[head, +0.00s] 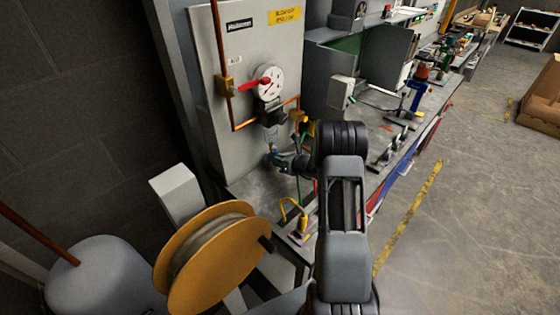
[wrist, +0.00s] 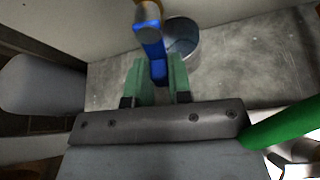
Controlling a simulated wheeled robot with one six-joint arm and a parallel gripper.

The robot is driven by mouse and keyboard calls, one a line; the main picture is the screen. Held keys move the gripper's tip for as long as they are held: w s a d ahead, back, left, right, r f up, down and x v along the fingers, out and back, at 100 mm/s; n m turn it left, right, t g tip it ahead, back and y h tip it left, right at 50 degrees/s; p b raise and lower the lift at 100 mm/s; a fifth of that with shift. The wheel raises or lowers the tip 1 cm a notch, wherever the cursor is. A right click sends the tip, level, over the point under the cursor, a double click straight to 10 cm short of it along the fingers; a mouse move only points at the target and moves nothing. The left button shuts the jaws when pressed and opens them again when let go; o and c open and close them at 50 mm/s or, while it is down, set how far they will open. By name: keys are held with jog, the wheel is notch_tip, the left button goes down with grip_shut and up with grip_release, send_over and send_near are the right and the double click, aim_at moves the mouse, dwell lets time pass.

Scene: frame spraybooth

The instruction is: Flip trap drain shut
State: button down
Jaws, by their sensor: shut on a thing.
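In the wrist view the trap drain shows as a blue lever (wrist: 153,48) below a brass-coloured fitting (wrist: 148,13). My gripper (wrist: 158,65) has its green fingers on either side of the lever's lower end and is shut on it. The lever hangs roughly straight down in this view. In the head view my gripper (head: 275,156) is small and dark, low against the grey panel, below the copper pipework. The lever is too small to make out clearly there.
A round metal cup (wrist: 183,40) stands just behind the lever. A dial with a red handle (head: 262,82) is on the panel (head: 205,60) above. A cable reel (head: 215,260) stands at front left. The bench at right holds several tools. Floor on the right is open.

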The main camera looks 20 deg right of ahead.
jog(key=m, duration=0.1)
jog(key=m+y, duration=0.1)
jog(key=a+m+y, duration=0.1)
jog(key=shift+s+r, duration=0.25)
jog(key=shift+s+a+r+m+g+y, duration=0.1)
jog(key=shift+a+r+m+g+y, duration=0.15)
jog(key=shift+m, duration=0.25)
jog(key=shift+a+r+m+g+y, duration=0.1)
jog(key=shift+m+y, duration=0.25)
jog(key=shift+m, duration=0.15)
jog(key=shift+s+a+r+m+t+y+p, duration=0.15)
jog(key=shift+r+m+y, duration=0.25)
jog(key=shift+m, duration=0.5)
jog(key=shift+w+a+r+m+t+y+p, duration=0.1)
jog(key=shift+r+m+t+y+p, duration=0.1)
jog(key=shift+m+y, duration=0.55)
jog(key=shift+s+a+r+m+t+y+p, duration=0.15)
jog(key=shift+r+m+y, duration=0.2)
jog(key=shift+m, duration=0.7)
jog(key=c, duration=1)
grip_release()
jog(key=shift+c, duration=0.2)
